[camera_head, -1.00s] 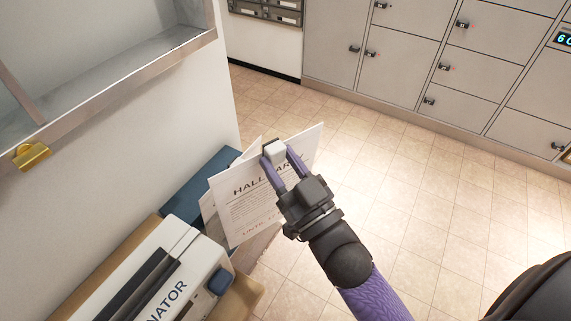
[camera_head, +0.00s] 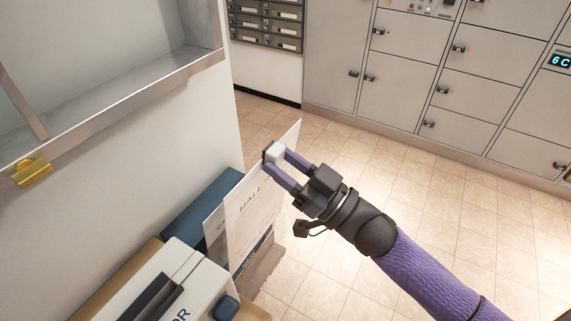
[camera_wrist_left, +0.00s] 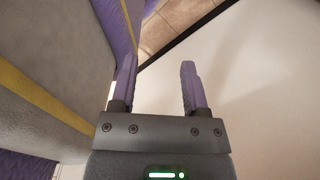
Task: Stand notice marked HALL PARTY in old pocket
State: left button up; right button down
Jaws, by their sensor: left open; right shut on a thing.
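The white notice (camera_head: 256,205) shows "HALL" in the head view; the rest of that heading is hidden. My right gripper (camera_head: 274,160) is shut at its upper edge, with a small pale block between the fingertips. The notice hangs steeply and is turned nearly edge-on. Another printed sheet (camera_head: 214,232) shows behind it at the left; I cannot tell whether they touch. My left gripper (camera_wrist_left: 157,72) is open and empty in the left wrist view, beside a pale surface. I cannot make out which thing is the old pocket.
A laminator (camera_head: 185,262) stands at the lower left, near a blue box (camera_head: 203,208). A metal-framed case (camera_head: 120,88) with a brass padlock (camera_head: 32,173) is on the left wall. Grey lockers (camera_head: 405,90) line the back. The tiled floor (camera_head: 400,190) is clear.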

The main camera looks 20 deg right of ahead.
aim_at(266, 181)
jog(key=f+b, duration=0.1)
jog(key=f, duration=0.1)
jog(key=f+b, duration=0.3)
jog(key=f, duration=0.1)
jog(key=shift+w+a, duration=0.25)
jog(key=shift+w, duration=0.1)
jog(key=shift+f+b, duration=0.4)
jog(key=shift+a, duration=0.1)
pick_arm(q)
notch_tip(266, 181, down, 5)
jog(key=s+a, duration=0.2)
jog(key=shift+s+f+g, duration=0.15)
jog(key=shift+g, duration=0.25)
